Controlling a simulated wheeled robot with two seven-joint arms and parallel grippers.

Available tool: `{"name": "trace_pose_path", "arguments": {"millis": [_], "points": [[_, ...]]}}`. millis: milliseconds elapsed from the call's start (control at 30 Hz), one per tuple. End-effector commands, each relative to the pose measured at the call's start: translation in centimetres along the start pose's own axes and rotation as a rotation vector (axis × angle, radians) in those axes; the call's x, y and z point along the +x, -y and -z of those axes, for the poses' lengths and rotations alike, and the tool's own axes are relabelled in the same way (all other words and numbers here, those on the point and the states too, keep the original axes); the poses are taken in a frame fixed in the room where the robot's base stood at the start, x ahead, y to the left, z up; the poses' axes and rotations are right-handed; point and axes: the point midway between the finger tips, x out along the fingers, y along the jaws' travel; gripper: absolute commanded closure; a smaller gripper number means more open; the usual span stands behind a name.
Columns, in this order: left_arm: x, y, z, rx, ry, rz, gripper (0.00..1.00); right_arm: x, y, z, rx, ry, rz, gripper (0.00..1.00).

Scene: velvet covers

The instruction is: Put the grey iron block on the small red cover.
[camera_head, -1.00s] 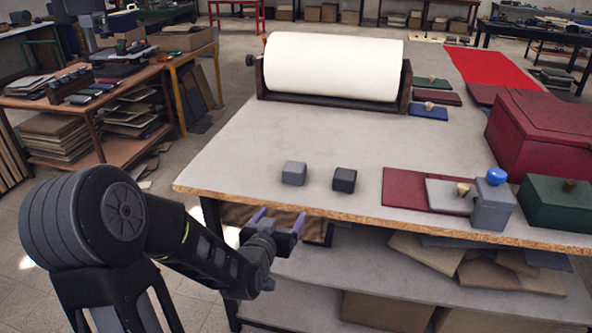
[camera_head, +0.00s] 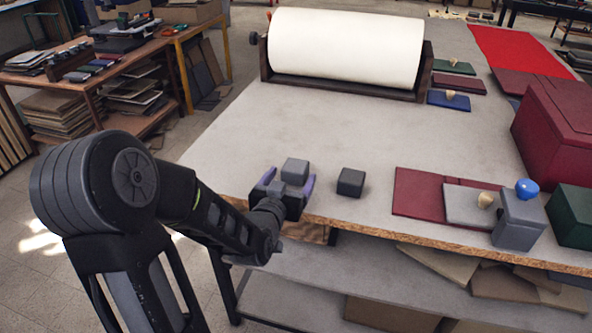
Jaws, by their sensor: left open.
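The grey iron block (camera_head: 295,171) sits on the table near its front left edge. My left gripper (camera_head: 288,185) is open, with its purple fingers at the block's near left and right sides; whether they touch it I cannot tell. A darker, near-black block (camera_head: 351,182) stands just right of it. A flat dark red cover (camera_head: 415,192) lies near the front edge on the right, partly under a grey panel. A smaller dark red piece (camera_head: 459,84) lies at the back, between green and blue ones. Which is the small red cover I cannot tell. My right gripper is not in view.
A grey panel with a wooden knob (camera_head: 468,205) and a grey box with a blue knob (camera_head: 520,218) stand front right. A large dark red box (camera_head: 560,125) is behind. A white roller (camera_head: 345,48) spans the back. The table's middle is clear.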

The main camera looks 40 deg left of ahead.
Motion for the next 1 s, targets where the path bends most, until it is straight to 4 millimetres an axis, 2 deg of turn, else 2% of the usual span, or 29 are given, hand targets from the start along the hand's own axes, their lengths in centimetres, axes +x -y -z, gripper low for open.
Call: {"name": "trace_pose_path", "arguments": {"millis": [267,667,1000], "points": [[2.4,0.0,0.0,0.0,0.001,-0.001,0.2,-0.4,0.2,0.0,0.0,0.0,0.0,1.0],[3.1,0.0,0.2,0.0,0.0,0.0,0.2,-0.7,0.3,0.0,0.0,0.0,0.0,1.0],[7.5,0.2,0.3,0.0,0.001,-0.001,0.2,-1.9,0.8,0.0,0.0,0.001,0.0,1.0]]}}
